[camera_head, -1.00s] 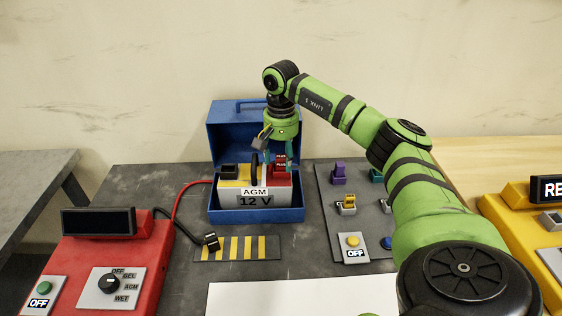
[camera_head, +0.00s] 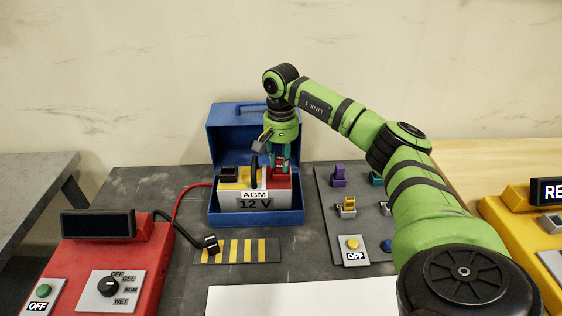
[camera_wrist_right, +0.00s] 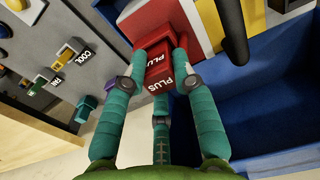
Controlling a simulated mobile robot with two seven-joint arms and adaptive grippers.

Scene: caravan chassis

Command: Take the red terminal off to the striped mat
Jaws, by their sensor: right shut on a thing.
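The red terminal (camera_head: 279,161), marked PLUS, is at the right end of the 12 V AGM battery (camera_head: 242,197), which sits in the open blue box (camera_head: 284,216). My right gripper (camera_head: 281,157) points down, its teal fingers shut on the red terminal. In the right wrist view the red terminal (camera_wrist_right: 159,76) is between the fingers (camera_wrist_right: 158,80), over the battery's red part. I cannot tell whether it still touches the battery. The striped mat (camera_head: 227,251), black and yellow, lies in front of the box. My left gripper is not in view.
A black clamp (camera_head: 211,243) on a cable lies at the striped mat's left end. A red charger (camera_head: 143,250) stands left. A black handle (camera_head: 254,170) rises beside the terminal. A grey panel (camera_head: 327,210) with coloured parts lies right. The box's raised lid (camera_head: 228,135) stands behind.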

